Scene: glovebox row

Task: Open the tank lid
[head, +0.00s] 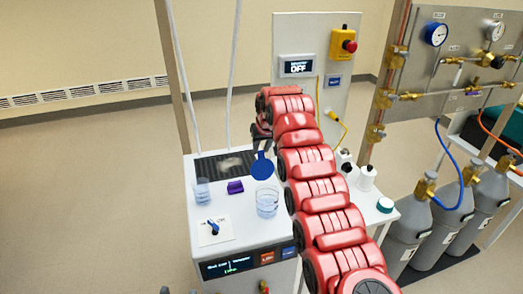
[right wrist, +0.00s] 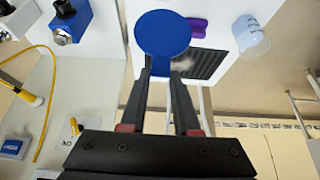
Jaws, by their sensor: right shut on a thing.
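A blue round disc with a short handle (head: 262,169), which looks like a lid, is above the white bench unit. In the right wrist view the disc (right wrist: 163,33) is at the top centre, with its handle between my fingertips. My right gripper (head: 262,146) is shut on this handle; it also shows in the right wrist view (right wrist: 160,74). I cannot tell whether the disc rests on anything. No separate tank can be made out for sure. My left gripper is not in view.
A clear beaker (head: 267,204), a smaller cup (head: 202,190) and a purple block (head: 235,187) stand near the disc. A dark grille (head: 207,167) lies behind. A panel with a red emergency button (head: 347,45) rises at the back. Gas cylinders (head: 451,220) stand at right.

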